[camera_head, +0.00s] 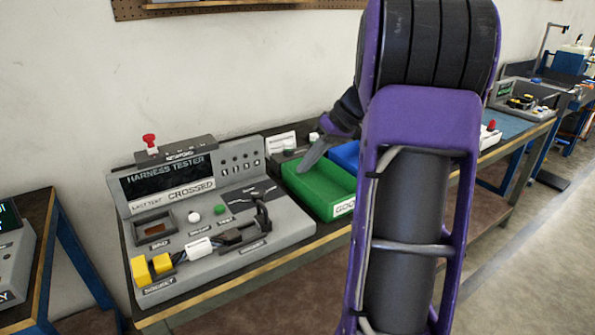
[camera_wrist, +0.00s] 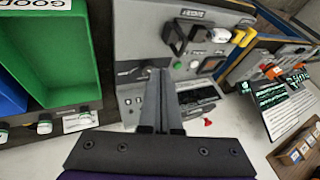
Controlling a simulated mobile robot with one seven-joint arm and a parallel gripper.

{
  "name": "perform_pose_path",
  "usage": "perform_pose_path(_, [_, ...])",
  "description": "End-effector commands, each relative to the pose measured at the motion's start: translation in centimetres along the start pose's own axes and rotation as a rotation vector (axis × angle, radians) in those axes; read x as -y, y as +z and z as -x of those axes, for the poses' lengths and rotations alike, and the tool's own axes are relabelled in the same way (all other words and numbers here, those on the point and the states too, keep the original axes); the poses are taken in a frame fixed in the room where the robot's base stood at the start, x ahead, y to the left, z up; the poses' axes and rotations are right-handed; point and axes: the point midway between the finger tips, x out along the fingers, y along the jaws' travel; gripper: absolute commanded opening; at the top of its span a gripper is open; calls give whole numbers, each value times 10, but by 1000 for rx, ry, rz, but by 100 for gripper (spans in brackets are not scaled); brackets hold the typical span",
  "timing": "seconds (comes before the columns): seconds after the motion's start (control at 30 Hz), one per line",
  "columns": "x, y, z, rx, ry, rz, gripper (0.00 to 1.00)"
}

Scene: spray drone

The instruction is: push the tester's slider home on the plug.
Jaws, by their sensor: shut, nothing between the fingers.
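The grey harness tester (camera_head: 292,221) stands on the bench at left. Its screen reads "LAST TEST CROSSED". A white plug (camera_head: 198,248) lies along its front, with dark wires between it and the yellow socket blocks (camera_head: 151,268). The dark slider (camera_head: 240,236) with an upright black handle (camera_head: 263,216) is to the right of the plug; I cannot tell whether they touch. The plug also shows in the wrist view (camera_wrist: 220,36), beside the dark slider parts (camera_wrist: 176,42). My gripper (camera_head: 302,169) is shut and empty, above the green tray's left edge; it shows in the wrist view (camera_wrist: 158,72).
The green tray (camera_head: 342,211) labelled "GOOD" stands right of the tester, with a blue tray (camera_head: 345,155) behind it. A red button (camera_head: 149,140) tops the tester. Another bench with a device (camera_head: 10,262) is at far left. My arm hides part of the bench.

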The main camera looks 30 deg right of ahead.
Motion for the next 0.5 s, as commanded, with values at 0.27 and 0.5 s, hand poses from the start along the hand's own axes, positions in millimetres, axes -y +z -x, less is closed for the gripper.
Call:
perform_pose_path(0.27, [1,2,-63,4,-4,0,0])
perform_pose_path(0.5, [18,2,-94,3,-1,2,0])
